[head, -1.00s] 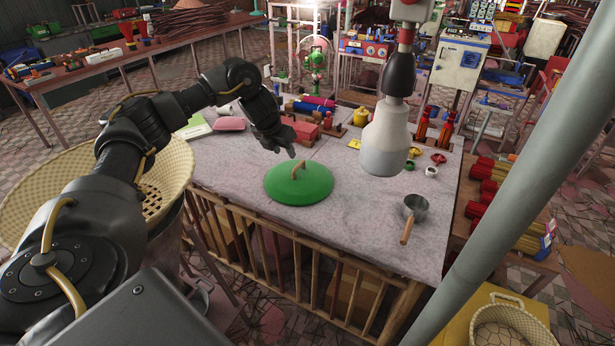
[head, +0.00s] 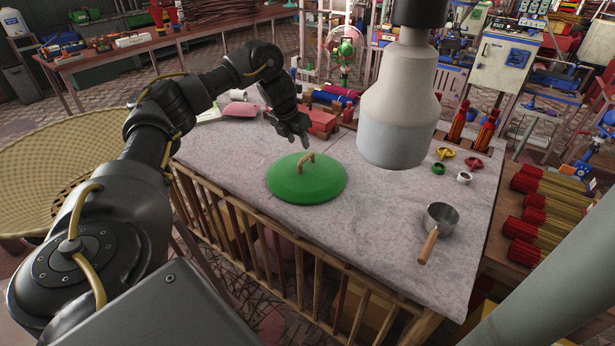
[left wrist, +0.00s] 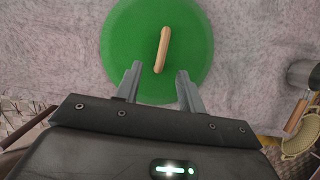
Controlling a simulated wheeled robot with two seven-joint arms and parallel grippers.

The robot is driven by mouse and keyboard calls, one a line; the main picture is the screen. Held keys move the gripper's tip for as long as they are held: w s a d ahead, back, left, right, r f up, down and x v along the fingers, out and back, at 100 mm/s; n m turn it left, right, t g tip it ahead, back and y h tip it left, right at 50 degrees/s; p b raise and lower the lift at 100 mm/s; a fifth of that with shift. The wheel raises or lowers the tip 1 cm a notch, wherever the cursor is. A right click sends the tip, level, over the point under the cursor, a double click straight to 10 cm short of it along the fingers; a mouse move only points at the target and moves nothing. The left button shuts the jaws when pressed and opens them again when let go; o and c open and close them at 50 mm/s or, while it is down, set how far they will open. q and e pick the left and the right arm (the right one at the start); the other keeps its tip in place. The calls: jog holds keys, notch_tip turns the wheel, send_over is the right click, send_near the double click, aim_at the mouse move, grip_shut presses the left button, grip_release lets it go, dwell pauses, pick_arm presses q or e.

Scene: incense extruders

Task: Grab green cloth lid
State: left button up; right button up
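The round green cloth lid (head: 306,186) lies flat on the pale table (head: 380,222) near its front edge. A tan handle (head: 306,164) stands up at its middle. My left gripper (head: 301,145) is above and just behind the lid, pointing down, apart from the handle. In the left wrist view, the gripper (left wrist: 158,85) has its two fingers spread over the lid (left wrist: 130,45), with the handle (left wrist: 161,50) ahead of them and nothing between them. My right gripper is not in view.
A hanging white lamp (head: 398,105) is right of the lid. A metal pan (head: 440,216) with a wooden handle lies at the table's right. Red blocks (head: 318,122) sit behind the lid. A large woven basket (head: 50,185) is at left.

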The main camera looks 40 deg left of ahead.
aim_at(306, 156)
pick_arm(q)
jog(key=b+x, duration=0.2)
jog(key=x, duration=0.3)
jog(key=shift+w+d, duration=0.1)
jog(key=shift+d, duration=0.1)
jog(key=shift+w+f, duration=0.1)
jog(key=shift+f, duration=0.2)
jog(key=b+x, duration=0.1)
jog(key=x, duration=0.3)
jog(key=shift+w+a+f, duration=0.1)
jog(key=shift+w+f, duration=0.05)
jog(key=shift+f, duration=0.25)
jog(key=shift+r, duration=0.1)
jog(key=shift+c, duration=0.4)
grip_shut()
